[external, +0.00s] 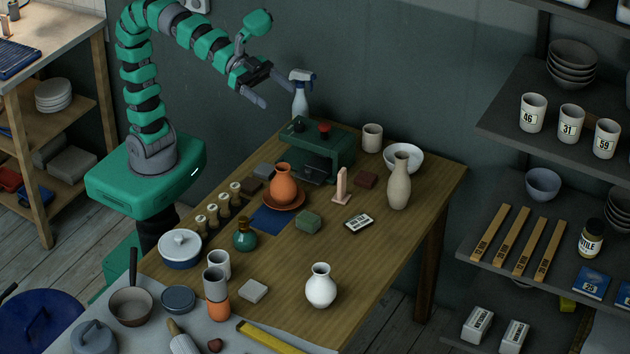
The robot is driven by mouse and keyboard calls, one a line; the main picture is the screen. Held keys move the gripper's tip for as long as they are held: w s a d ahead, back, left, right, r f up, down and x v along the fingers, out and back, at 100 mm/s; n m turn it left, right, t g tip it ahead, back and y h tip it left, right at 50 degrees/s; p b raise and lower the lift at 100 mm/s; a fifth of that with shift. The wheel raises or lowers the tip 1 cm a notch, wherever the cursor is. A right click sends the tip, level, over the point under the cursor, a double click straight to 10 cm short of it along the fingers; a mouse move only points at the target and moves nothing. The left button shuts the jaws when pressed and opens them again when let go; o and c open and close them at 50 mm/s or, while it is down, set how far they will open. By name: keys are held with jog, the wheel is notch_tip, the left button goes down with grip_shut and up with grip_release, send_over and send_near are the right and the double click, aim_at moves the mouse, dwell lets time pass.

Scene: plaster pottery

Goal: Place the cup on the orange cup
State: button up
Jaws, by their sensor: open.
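An orange cup (216,309) stands upright near the front edge of the table. A grey cup-shaped piece (215,284) sits upright directly on top of it, lined up with it. A pale cup (219,264) stands just behind them, with its lower part partly hidden. Another pale cup (372,137) stands at the back of the table, beside a white bowl. My gripper (263,87) is open and empty, raised high above the back left of the table, left of a spray bottle and away from all the cups.
A spray bottle (301,95) stands by a green machine (318,150) below my gripper. An orange vase (284,183) on a saucer, a green jar (245,235), a white vase (321,287) and a tall beige vase (399,181) stand around. The table's right side is mostly clear.

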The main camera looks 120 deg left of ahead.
jog(key=s+a+r+n+y, duration=0.1)
jog(key=s+a+r, duration=0.4)
jog(key=r, duration=0.2)
jog(key=s+a+r+n+y, duration=0.1)
jog(key=s+a+r, duration=0.5)
jog(key=r, duration=0.1)
jog(key=shift+r+t+y, duration=0.25)
jog(key=shift+t+y, duration=0.15)
jog(key=shift+r, duration=0.1)
jog(key=shift+r+p, duration=0.35)
jog(key=shift+p, duration=0.1)
jog(key=o, duration=0.5)
notch_tip(320, 180, up, 2)
jog(key=shift+p, duration=1.05)
jog(key=shift+f, duration=0.1)
